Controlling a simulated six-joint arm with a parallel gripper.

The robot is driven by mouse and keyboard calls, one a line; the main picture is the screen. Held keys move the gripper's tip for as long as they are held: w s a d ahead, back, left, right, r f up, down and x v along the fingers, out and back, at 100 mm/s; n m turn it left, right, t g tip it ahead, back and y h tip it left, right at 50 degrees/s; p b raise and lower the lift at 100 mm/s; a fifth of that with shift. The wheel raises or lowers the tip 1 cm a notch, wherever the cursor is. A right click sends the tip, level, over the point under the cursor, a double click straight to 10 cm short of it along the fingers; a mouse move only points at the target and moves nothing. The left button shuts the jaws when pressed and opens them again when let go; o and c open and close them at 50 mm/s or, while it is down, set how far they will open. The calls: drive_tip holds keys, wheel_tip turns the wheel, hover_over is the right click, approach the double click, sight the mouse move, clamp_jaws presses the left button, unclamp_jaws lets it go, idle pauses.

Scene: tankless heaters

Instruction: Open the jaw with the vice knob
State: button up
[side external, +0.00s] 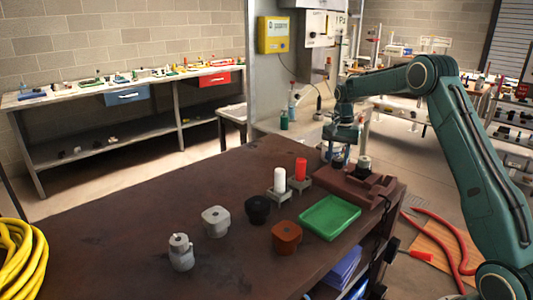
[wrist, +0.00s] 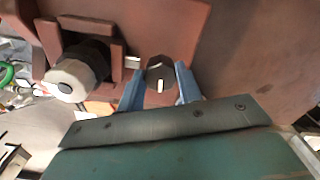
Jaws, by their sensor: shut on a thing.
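The brown vice (side external: 372,188) stands at the right end of the workbench. It also fills the upper left of the wrist view (wrist: 142,28). Its dark round knob (wrist: 160,74) with a pale pointer mark lies between the blue fingers of my gripper (wrist: 158,82). My gripper is shut on the knob, one finger on each side. In the side view my gripper (side external: 338,150) is low over the vice and hides part of the knob. A grey and black cylindrical part (wrist: 76,76) sits between the jaw walls, beside the knob. Its grey top shows in the side view (side external: 364,161).
A green tray (side external: 330,217) lies in front of the vice. White (side external: 280,181) and red (side external: 300,169) cylinders stand in holders to its left. Grey, black and orange-brown parts stand further left. The bench's left part is clear.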

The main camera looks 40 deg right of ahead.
drive_tip(key=n, duration=0.4)
drive_tip(key=shift+n, duration=0.3)
drive_tip(key=n, duration=0.3)
drive_tip(key=shift+n, duration=0.4)
drive_tip(key=n, duration=0.3)
drive_tip(key=shift+d+n, duration=0.1)
drive_tip(key=shift+n, duration=0.2)
drive_tip(key=shift+r+n, duration=0.1)
drive_tip(key=shift+n, duration=1.7)
drive_tip(key=o, duration=1)
